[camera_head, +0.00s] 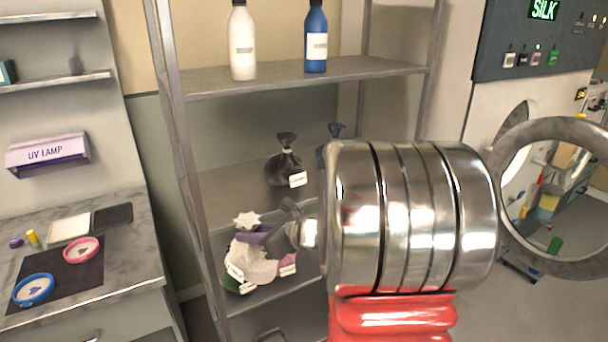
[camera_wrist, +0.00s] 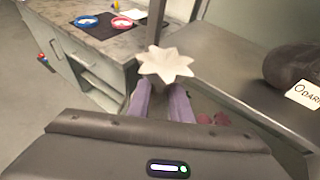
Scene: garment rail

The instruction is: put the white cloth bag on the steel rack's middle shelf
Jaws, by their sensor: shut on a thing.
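The white cloth bag (camera_head: 255,262) hangs from my gripper (camera_head: 249,234), whose purple fingers are shut on its neck just below the star-shaped gathered top. That top shows between the fingers in the wrist view (camera_wrist: 165,65), beside the near edge of a rack shelf. The steel rack (camera_head: 180,150) stands ahead. Its middle shelf (camera_head: 228,190) holds a black bag (camera_head: 285,165) with a white label, also at right in the wrist view (camera_wrist: 292,65). In the head view the white bag's body overlaps the lower shelf; its exact depth is unclear. My arm hides the rack's lower right.
A blue bag (camera_head: 334,132) stands behind my arm. White (camera_head: 242,45) and blue (camera_head: 316,40) bottles stand on the upper shelf. A pink bag (camera_head: 288,265) is low behind the white bag. The middle shelf is clear left of the black bag. A counter (camera_head: 120,260) is at left.

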